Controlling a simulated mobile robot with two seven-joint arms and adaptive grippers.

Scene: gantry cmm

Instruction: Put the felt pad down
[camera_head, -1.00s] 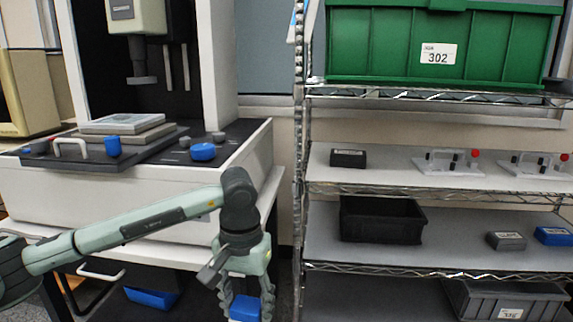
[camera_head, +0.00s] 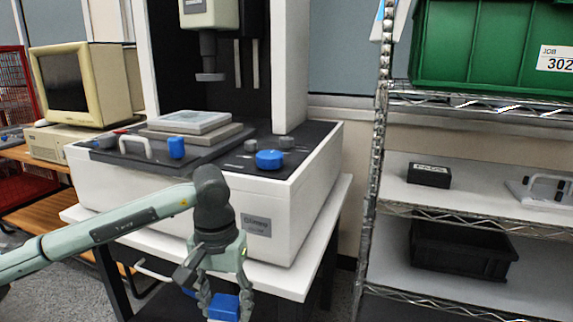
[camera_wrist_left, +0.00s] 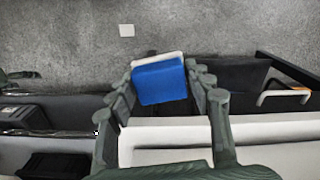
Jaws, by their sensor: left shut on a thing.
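The felt pad (camera_wrist_left: 160,84), a blue block with a cream layer along one edge, is held between the fingers of my left gripper (camera_head: 224,301). The fingers press on its two sides in the left wrist view. In the head view the pad's blue face (camera_head: 225,308) shows at the bottom edge, partly covered by the fingers. The gripper points down, in front of the white table (camera_head: 270,277) that bears the measuring machine (camera_head: 200,190). The wrist view shows grey floor behind the pad. My right gripper is in neither view.
The machine's dark bed carries a stacked plate (camera_head: 190,122), a blue block (camera_head: 176,148) and a blue knob (camera_head: 269,159). A wire shelf at right holds a green bin (camera_head: 480,50), a small black box (camera_head: 429,175) and a black tray (camera_head: 460,252). An old monitor (camera_head: 75,85) stands at left.

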